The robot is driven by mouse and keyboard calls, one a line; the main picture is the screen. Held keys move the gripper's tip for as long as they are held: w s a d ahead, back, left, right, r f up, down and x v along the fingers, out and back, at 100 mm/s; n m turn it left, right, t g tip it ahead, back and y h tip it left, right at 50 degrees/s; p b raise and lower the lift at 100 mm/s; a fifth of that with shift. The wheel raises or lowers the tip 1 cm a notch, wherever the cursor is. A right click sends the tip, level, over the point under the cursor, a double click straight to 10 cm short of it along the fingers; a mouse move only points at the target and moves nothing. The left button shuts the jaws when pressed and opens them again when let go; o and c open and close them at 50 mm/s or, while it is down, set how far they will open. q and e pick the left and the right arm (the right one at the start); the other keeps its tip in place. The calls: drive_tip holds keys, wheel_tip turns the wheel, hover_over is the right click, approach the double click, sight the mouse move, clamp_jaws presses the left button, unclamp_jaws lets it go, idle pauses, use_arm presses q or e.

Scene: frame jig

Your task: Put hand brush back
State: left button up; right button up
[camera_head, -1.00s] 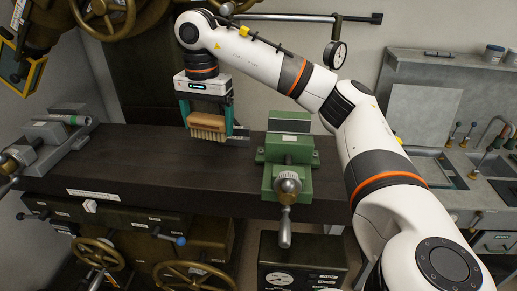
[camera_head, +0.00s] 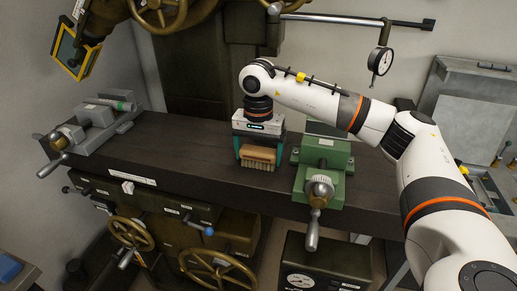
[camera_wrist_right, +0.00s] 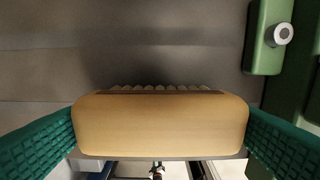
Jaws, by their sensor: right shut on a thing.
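The hand brush (camera_head: 258,156) has a tan wooden block and pale bristles pointing down. My right gripper (camera_head: 258,152) is shut on it, at the dark bench top just left of the green vise. In the right wrist view the brush (camera_wrist_right: 160,124) spans between the two green fingers of the right gripper (camera_wrist_right: 160,128), with the bristle tips showing at its far edge. I cannot tell whether the bristles touch the bench. My left gripper is not in view.
The green vise (camera_head: 322,170) stands close on the right of the brush, and its green body (camera_wrist_right: 266,40) shows in the wrist view. A grey vise (camera_head: 97,122) sits at the bench's left end. The bench top (camera_head: 185,145) between them is clear.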

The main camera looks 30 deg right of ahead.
sight(258, 149)
drive_tip(key=shift+f, duration=0.1)
drive_tip(key=shift+f, duration=0.15)
drive_tip(key=o, duration=0.8)
drive_tip(key=shift+c, duration=0.2)
drive_tip(key=shift+r, duration=0.65)
wheel_tip(258, 149, up, 10)
drive_tip(key=shift+b, duration=0.65)
drive_tip(key=shift+r, duration=0.65)
